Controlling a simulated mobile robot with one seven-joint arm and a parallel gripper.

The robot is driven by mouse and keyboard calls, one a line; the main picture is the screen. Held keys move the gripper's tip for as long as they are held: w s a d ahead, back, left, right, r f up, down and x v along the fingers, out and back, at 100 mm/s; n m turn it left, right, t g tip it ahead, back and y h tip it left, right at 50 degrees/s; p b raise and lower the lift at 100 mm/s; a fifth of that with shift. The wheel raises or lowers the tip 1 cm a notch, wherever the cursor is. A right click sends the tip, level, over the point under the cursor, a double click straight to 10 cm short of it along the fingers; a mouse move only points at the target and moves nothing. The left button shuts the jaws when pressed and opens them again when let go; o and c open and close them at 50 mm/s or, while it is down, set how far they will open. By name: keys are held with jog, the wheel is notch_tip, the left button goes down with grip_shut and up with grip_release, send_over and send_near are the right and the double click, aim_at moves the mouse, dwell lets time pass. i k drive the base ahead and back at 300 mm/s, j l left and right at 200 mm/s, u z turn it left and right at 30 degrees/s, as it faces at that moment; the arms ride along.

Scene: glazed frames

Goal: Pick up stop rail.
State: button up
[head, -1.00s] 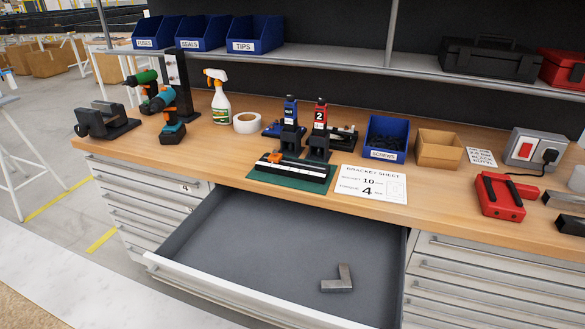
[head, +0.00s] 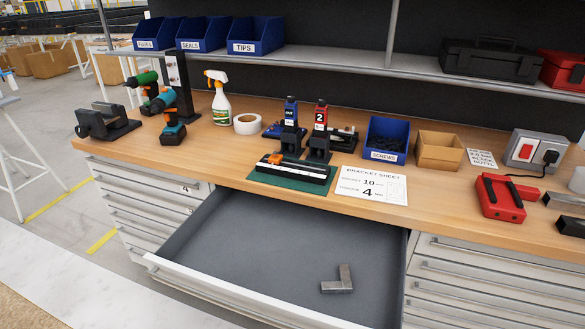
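A long black rail (head: 300,172) with a pale strip along it and an orange block (head: 275,158) near its left end lies on a green mat (head: 262,180) at the bench's front edge. It looks like the stop rail, though no label on it can be read. Two upright black tools, one with a blue top (head: 290,112) and one with a red top marked 2 (head: 320,115), stand just behind the rail. My gripper is not in view.
An open drawer (head: 250,245) juts out below the rail, with a grey L-shaped bracket (head: 338,286) inside. A bracket sheet (head: 372,187) lies right of the mat. A blue screws bin (head: 385,138) and cardboard box (head: 438,150) stand behind.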

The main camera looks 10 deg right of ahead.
aim_at(311, 173)
jog(key=i+z, duration=0.3)
jog(key=z, duration=0.2)
jog(key=i+j+z, duration=0.2)
jog(key=z, duration=0.25)
jog(key=i+j+z, duration=0.25)
jog(key=z, duration=0.25)
jog(key=i, duration=0.05)
